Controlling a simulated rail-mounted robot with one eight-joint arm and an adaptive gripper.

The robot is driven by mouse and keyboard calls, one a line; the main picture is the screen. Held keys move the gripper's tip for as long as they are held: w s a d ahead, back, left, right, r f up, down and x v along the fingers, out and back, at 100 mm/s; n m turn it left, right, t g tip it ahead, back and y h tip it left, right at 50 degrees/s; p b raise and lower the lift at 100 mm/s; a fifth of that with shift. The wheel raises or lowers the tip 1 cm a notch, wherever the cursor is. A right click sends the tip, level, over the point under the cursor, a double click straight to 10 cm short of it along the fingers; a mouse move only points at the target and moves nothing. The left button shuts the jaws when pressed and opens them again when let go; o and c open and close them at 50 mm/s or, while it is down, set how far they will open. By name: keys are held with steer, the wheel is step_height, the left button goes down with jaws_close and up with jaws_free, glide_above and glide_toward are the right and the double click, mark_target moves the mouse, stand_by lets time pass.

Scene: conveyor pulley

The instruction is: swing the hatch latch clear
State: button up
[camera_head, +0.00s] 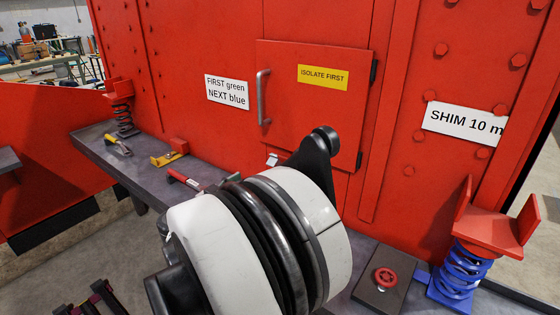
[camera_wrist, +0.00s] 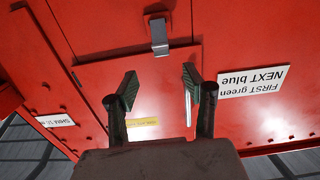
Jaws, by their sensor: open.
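The red hatch (camera_head: 295,125) is shut in the red wall, with a grey bar handle (camera_head: 261,98) on its left side. The small grey metal latch (camera_head: 272,159) shows at the hatch's lower edge, partly hidden by my arm. In the wrist view, which is turned upside down, the latch (camera_wrist: 159,36) is a bent plate near the top centre. My gripper (camera_wrist: 160,82) is open and empty, its two fingers pointing toward the wall on either side of the latch's line. It appears apart from the latch. My arm hides the fingers in the head view.
Signs read FIRST green NEXT blue (camera_head: 227,91), ISOLATE FIRST (camera_head: 323,77) and SHIM 10 m (camera_head: 465,123). The grey bench (camera_head: 90,140) holds several tools, a black spring (camera_head: 123,115), a blue spring (camera_head: 460,275) and a red knob (camera_head: 386,277) on a dark box.

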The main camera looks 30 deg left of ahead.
mark_target(270, 164)
steer(key=w, duration=1.3)
steer(key=shift+w+d, duration=0.3)
steer(key=shift+w, duration=0.05)
steer(key=shift+c, duration=0.5)
jaws_close()
